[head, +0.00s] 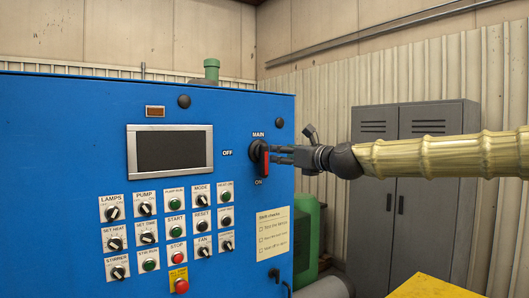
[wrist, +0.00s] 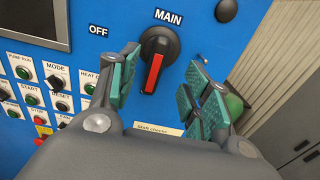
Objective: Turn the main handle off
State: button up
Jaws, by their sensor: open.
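The main handle (head: 265,161) is a black round knob with a red grip on the blue panel's right side. Its red grip points down toward the ON label (head: 258,182); the OFF label (head: 227,153) is to its left. My gripper (head: 279,153) reaches in from the right, its fingertips close to the knob. In the wrist view the handle (wrist: 154,74) appears between the two green-padded fingers of my open gripper (wrist: 165,73). I cannot tell whether a finger touches it. Nothing is held.
Left of the handle the blue panel (head: 60,150) carries a dark screen (head: 170,150) and several knobs and buttons, including a red stop button (head: 181,286). A checklist (head: 272,232) is below the handle. Grey lockers (head: 420,215) stand behind my arm.

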aim_at(266, 152)
jog(key=p+x, duration=0.4)
jog(key=x, duration=0.6)
jog(key=shift+w+a+f, duration=0.15)
jog(key=shift+w, duration=0.05)
jog(key=shift+c, duration=0.2)
grip_shut()
